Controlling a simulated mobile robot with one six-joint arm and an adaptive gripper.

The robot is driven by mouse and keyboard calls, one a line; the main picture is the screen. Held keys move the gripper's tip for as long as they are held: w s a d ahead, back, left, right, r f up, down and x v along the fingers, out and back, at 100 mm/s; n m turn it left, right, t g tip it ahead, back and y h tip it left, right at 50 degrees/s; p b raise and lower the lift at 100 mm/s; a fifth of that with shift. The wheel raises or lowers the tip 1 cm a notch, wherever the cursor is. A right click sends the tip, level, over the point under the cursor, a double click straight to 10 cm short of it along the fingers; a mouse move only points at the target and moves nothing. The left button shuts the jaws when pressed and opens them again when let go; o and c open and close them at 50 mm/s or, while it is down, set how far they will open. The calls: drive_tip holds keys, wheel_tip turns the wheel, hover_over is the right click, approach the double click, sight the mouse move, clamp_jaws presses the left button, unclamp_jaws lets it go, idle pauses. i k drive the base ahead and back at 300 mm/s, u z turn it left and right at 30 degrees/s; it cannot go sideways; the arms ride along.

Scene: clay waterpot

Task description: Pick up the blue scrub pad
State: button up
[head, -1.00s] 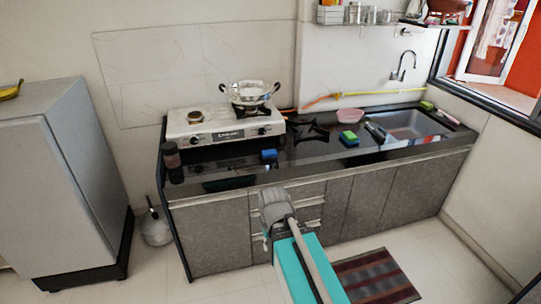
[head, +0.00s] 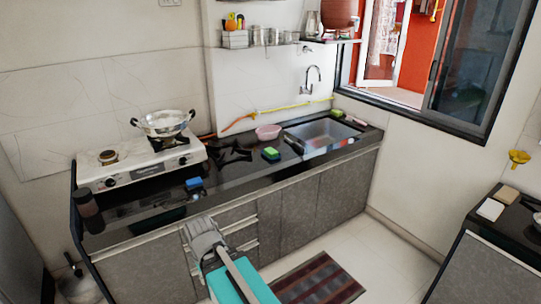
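A small blue scrub pad (head: 195,185) lies on the black countertop (head: 150,222) near its front edge, right of a dark jar and in front of the stove. My gripper (head: 203,236) is in front of the cabinet drawers, below the counter edge. It is apart from the pad, which appears above it in the picture. Its fingers are too small and turned away to tell whether they are open or shut.
A stove (head: 140,163) with a metal pan (head: 163,123) stands behind the pad. A green-topped sponge (head: 270,154), a pink bowl (head: 268,132) and the sink (head: 320,134) are to the right. A second counter (head: 485,270) is at far right. A striped mat (head: 318,280) lies on the floor.

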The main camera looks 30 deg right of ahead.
sight(192, 184)
drive_tip(key=k, duration=0.65)
drive_tip(key=u, duration=0.5)
drive_tip(key=i, duration=1.45)
drive_tip(key=z, duration=0.55)
drive_tip(key=i, duration=0.6)
drive_tip(key=z, duration=0.55)
